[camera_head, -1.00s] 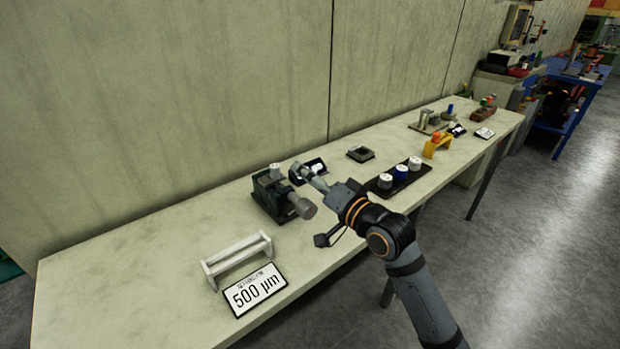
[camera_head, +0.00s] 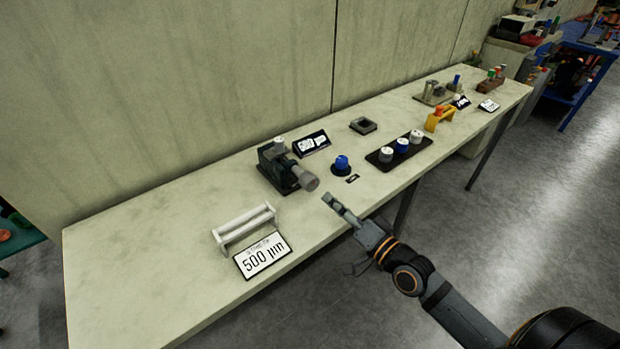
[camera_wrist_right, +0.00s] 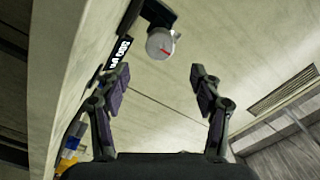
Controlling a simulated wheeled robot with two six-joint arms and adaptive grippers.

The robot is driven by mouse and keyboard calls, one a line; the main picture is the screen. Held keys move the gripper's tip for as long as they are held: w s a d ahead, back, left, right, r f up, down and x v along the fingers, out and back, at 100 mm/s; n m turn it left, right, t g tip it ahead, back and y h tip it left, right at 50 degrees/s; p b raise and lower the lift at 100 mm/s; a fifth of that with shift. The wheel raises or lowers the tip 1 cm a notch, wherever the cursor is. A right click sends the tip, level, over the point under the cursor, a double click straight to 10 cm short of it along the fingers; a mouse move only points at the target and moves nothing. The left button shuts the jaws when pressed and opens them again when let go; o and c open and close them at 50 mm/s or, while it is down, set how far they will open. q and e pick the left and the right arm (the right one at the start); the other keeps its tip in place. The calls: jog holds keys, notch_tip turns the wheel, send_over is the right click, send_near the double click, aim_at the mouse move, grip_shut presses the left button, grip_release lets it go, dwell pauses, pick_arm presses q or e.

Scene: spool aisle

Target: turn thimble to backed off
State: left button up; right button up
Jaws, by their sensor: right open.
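A dark micrometer fixture (camera_head: 272,165) stands on the bench with a white-capped part on top. Its grey cylindrical thimble (camera_head: 308,181) points toward the bench's front edge. In the right wrist view the thimble (camera_wrist_right: 161,43) shows end-on as a pale round face with a red mark, ahead of and between the fingers. My right gripper (camera_head: 335,201) is apart from the thimble, to its right and nearer the front edge. In the right wrist view the gripper (camera_wrist_right: 158,78) has its fingers spread with nothing between them. My left gripper is not in view.
A small display (camera_head: 311,143) stands behind the fixture. A blue knob (camera_head: 341,162) and a black tray (camera_head: 378,158) with several capped pieces are to the right. A white rack (camera_head: 245,228) and a "500 µm" sign (camera_head: 263,254) are at the left. The bench's left end is clear.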

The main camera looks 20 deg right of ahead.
aim_at(314, 185)
jog(key=x, duration=0.1)
jog(key=b+x, duration=0.1)
jog(key=shift+w+f+b, duration=0.2)
jog(key=shift+w+b, duration=0.05)
jog(key=shift+b, duration=0.05)
jog(key=b+x, duration=0.1)
jog(key=x, duration=0.5)
jog(key=shift+w+a+r, duration=0.15)
jog(key=shift+w+a, duration=0.05)
jog(key=shift+w, duration=0.15)
jog(key=shift+w+a, duration=0.25)
jog(key=shift+w, duration=0.4)
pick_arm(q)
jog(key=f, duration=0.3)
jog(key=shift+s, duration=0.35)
